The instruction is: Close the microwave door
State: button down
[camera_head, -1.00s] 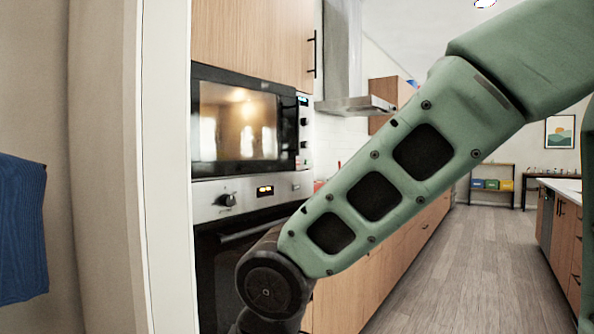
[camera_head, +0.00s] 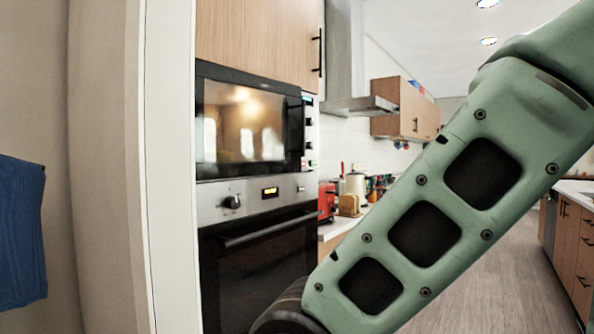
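The microwave (camera_head: 308,135) is built into the cabinet at the left of the head view, above the oven. Its black-framed door with a dark, reflective window (camera_head: 240,125) faces me. A narrow strip with knobs shows just right of the door's edge. I cannot tell for sure whether the door stands slightly ajar. My green arm crosses the right half of the view, down to a dark joint at the bottom edge. My gripper is out of the picture.
The oven (camera_head: 262,262) with its handle and lit display is below the microwave. A white wall edge (camera_head: 165,170) stands close at left, with a blue cloth (camera_head: 20,235) beyond it. A red appliance (camera_head: 327,203) sits on the counter. Open floor (camera_head: 480,285) lies at right.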

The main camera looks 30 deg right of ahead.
aim_at(292, 109)
jog(key=i+l+u, duration=0.1)
jog(key=i+l, duration=0.25)
jog(key=i, duration=0.2)
jog(key=l, duration=0.25)
jog(key=i+l, duration=0.15)
jog(key=l, duration=0.05)
